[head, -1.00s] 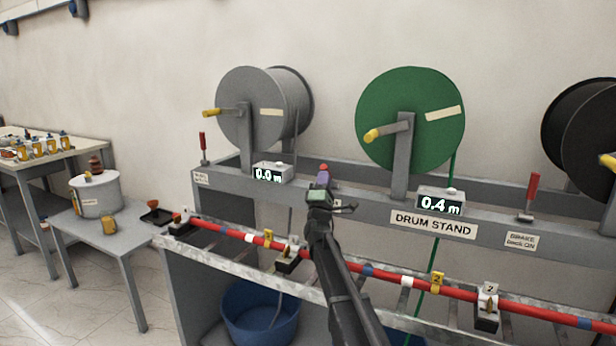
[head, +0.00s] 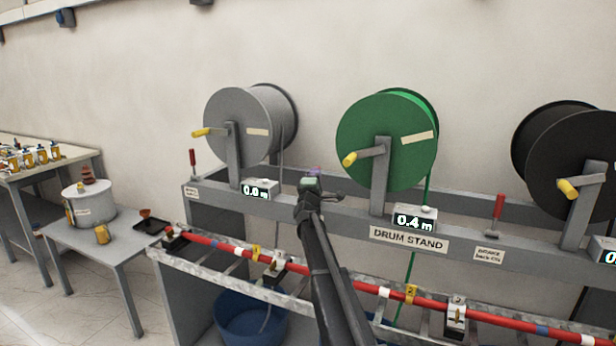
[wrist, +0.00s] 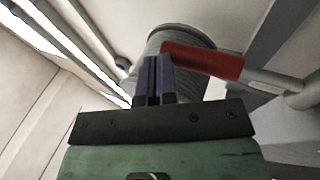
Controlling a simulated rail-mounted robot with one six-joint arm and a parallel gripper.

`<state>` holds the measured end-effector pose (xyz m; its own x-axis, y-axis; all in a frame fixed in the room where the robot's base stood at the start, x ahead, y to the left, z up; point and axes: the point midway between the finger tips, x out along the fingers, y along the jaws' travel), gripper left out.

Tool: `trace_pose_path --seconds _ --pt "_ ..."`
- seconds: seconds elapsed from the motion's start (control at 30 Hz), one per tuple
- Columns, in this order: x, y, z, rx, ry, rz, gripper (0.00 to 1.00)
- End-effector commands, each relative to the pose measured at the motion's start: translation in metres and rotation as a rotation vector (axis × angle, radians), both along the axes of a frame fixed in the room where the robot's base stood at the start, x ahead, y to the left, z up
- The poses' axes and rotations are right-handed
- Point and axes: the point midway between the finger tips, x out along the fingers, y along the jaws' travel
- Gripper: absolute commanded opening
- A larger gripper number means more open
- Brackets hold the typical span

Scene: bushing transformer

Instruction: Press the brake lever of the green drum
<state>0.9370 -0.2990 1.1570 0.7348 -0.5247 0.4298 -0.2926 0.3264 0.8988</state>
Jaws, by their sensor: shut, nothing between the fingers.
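The green drum (head: 385,140) stands on the drum stand, with a yellow-handled crank and a display reading 0.4 m below it. My gripper (head: 314,173) is in front of the stand's beam, between the grey drum and the green drum. In the wrist view, the purple fingers (wrist: 154,66) are together and empty. A red lever handle (wrist: 203,61) lies just right of the fingertips there, on a pale metal shaft. I cannot tell whether it touches them. In the head view, no lever shows at my gripper; my arm covers that spot.
Other red levers stand left of the grey drum (head: 193,162) and left of the black drum (head: 497,208). A red cable (head: 350,285) runs along the front rack. A blue tub (head: 250,320) sits below. A small table (head: 95,245) stands at the left.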

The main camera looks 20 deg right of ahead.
Motion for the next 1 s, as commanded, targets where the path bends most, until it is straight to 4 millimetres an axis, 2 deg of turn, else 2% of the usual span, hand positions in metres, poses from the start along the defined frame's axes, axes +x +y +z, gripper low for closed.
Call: trace_pose_path --seconds 0.73,0.87,1.0 --pt "0.006 -0.007 0.004 -0.002 -0.003 -0.004 0.00" --pt "-0.003 -0.001 0.004 -0.002 -0.003 -0.004 0.00" --pt "-0.024 0.014 0.005 -0.001 -0.003 -0.004 0.00"
